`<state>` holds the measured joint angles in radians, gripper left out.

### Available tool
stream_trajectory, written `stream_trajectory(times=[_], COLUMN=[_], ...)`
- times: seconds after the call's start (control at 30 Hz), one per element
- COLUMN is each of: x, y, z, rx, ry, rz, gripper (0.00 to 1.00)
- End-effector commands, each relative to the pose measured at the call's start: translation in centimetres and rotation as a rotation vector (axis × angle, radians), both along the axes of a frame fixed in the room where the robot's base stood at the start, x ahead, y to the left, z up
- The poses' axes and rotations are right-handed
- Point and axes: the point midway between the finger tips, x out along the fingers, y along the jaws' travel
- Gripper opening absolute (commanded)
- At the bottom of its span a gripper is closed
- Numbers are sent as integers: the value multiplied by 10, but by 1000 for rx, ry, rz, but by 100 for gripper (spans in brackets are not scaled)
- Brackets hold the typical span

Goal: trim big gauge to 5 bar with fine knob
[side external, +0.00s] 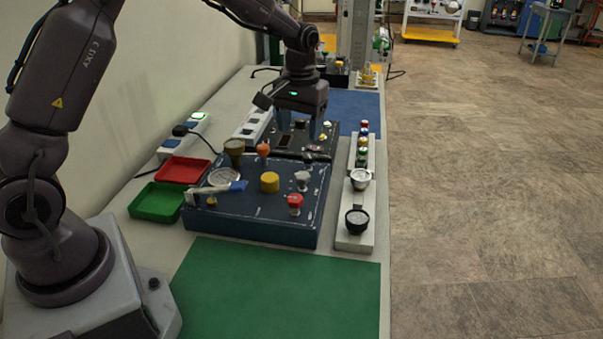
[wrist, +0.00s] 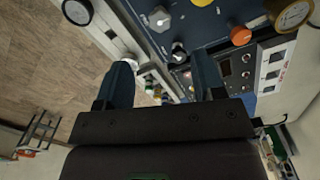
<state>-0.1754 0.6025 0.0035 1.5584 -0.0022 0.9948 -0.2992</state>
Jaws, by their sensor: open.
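A blue panel (side external: 262,217) carries a large pale round dial (side external: 224,176), partly covered by a white and blue bar, and an olive-brown round part (side external: 234,147). A brown-rimmed gauge (wrist: 294,14) shows at the top right of the wrist view; its reading is too small to tell. The panel's knobs are yellow (side external: 270,182), red (side external: 295,201), grey (side external: 302,177) and orange (side external: 263,149); I cannot tell which is the fine knob. My gripper (side external: 300,128) is open above the darker panel behind; in the wrist view nothing shows held between its fingers (wrist: 163,78).
Two small gauges, one white-faced (side external: 360,177) and one black-rimmed (side external: 356,218), stand on a grey strip at right. Red (side external: 182,170) and green (side external: 155,203) trays lie left of the panel. The green mat (side external: 285,290) in front is clear.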

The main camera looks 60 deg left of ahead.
Motion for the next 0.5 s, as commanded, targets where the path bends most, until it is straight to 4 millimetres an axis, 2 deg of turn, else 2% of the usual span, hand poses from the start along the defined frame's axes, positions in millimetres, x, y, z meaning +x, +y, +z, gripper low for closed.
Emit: stream_trajectory(times=[0.03,0.17,0.27,0.5], x=[6,4,3,3], y=[1,0,0,0], z=[8,0,-14,-64], rx=[4,2,2,2], ry=[-22,-11,-9,-8], rz=[19,48,48,46], gripper=[63,63,63,63])
